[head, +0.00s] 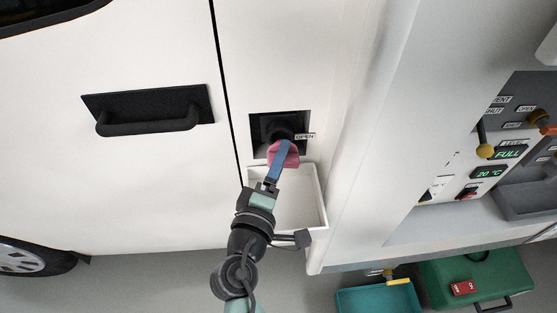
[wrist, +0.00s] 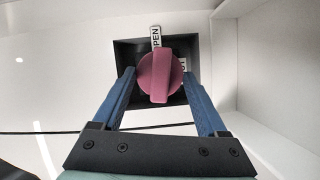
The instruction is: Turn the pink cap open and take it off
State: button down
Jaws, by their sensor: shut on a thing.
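The pink cap (head: 291,158) shows at the lower edge of a black square recess (head: 258,127) in the white vehicle wall. In the wrist view the round cap (wrist: 146,78) faces me, its raised grip bar upright and in line with the OPEN label (wrist: 155,37). A second label (wrist: 183,64) is partly hidden behind the cap. My gripper (head: 280,160) is shut on the cap, with one blue finger on each side of it. The cap hides what lies behind it; I cannot tell whether it touches the dark neck (head: 282,132).
A white open tray (head: 320,195) sits on the wall just below the recess, close to my gripper. A black door handle (head: 150,110) is on the left. A control panel (head: 510,130) with knobs and displays is on the right. Green boxes (head: 440,275) stand below it.

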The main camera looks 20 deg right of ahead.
aim_at(288, 167)
jog(key=shift+s+a, duration=0.2)
jog(key=shift+s, duration=0.55)
jog(key=shift+s+a, duration=0.25)
jog(key=shift+s, duration=0.5)
jog(key=shift+s+a, duration=0.2)
jog(key=shift+s, duration=0.55)
